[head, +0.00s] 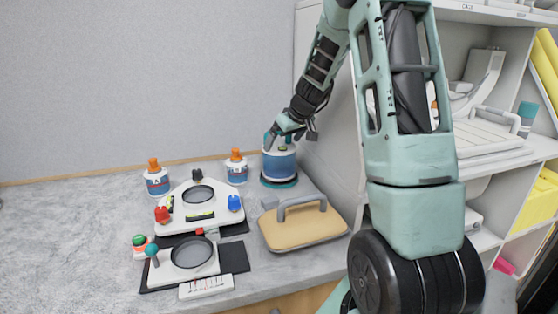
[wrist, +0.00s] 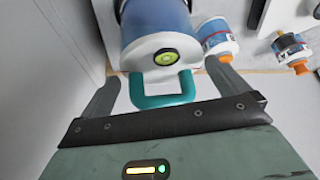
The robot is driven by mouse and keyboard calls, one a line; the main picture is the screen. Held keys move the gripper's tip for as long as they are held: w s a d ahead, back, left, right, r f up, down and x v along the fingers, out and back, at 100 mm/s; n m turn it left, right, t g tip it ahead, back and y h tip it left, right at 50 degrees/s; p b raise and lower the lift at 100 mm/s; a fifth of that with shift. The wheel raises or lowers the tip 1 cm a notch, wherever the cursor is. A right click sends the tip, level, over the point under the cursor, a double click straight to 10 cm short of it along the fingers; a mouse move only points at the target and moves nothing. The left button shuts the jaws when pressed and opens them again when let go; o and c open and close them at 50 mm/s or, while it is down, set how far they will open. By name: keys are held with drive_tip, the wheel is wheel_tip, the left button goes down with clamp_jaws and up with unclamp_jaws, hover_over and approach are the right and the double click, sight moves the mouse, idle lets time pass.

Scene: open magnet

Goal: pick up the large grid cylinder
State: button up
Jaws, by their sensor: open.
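The large cylinder (head: 279,166) is blue and white with a teal base, and stands upright at the back of the counter near the shelf. No grid pattern can be made out on it. In the wrist view the cylinder (wrist: 157,22) shows a white top with a round green bubble level and a teal loop handle (wrist: 162,101). My gripper (head: 283,138) is at its top in the head view. In the wrist view my gripper (wrist: 161,76) is open, with one finger on each side of the handle and apart from it. The cylinder's lower part is cut off there.
Two smaller orange-capped bottles (head: 157,180) (head: 236,169) stand to the left. A white device (head: 200,205) with coloured knobs and a tan handled case (head: 303,230) lie in front. A shelf unit (head: 480,165) rises at right. The counter's left side is clear.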

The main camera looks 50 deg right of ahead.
sight(280, 146)
drive_tip(key=p+x, duration=0.1)
drive_tip(key=x, duration=0.4)
drive_tip(key=shift+s+a+f, duration=0.1)
drive_tip(key=shift+f, duration=0.1)
drive_tip(key=c, duration=1.5)
drive_tip(key=shift+r, duration=0.2)
